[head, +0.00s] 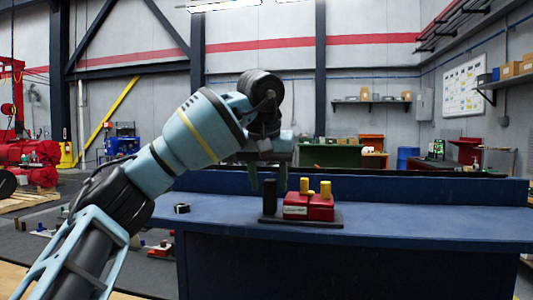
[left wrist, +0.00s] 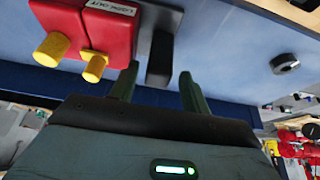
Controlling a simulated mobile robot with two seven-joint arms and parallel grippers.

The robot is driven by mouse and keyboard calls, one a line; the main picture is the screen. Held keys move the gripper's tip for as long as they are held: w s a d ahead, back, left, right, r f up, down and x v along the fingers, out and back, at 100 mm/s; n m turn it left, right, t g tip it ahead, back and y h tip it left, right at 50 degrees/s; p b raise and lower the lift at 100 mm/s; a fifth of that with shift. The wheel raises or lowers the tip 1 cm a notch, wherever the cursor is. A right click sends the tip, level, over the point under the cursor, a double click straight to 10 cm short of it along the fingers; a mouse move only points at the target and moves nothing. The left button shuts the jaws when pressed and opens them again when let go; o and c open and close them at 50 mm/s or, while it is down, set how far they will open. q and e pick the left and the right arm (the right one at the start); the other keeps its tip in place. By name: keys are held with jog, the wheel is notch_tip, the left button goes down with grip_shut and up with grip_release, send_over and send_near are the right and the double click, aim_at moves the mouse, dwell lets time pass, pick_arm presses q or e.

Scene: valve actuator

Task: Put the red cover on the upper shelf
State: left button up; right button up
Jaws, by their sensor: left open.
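A red cover in two block-like parts, with yellow knobs on top, sits on a dark base plate (head: 300,222) on the blue bench; the left part (head: 295,206) has a white label, and the right part (head: 321,208) is beside it. Both show at the upper left of the left wrist view (left wrist: 105,28). A black upright block (head: 269,197) stands on the plate just left of the red parts. My left gripper (head: 268,184) is open and empty at the black block's top; the block (left wrist: 161,58) shows between its fingers in the left wrist view. My right gripper is out of view.
The blue bench (head: 430,222) has a raised back ledge (head: 400,184) and clear room on the right. A small black ring-like item (head: 182,208) lies at the bench's left. Wall shelves hang at the back (head: 371,102) and right (head: 503,82); I cannot tell which is the upper shelf.

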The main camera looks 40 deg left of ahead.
pick_arm(q)
jog(key=v, duration=1)
dwell(0.5)
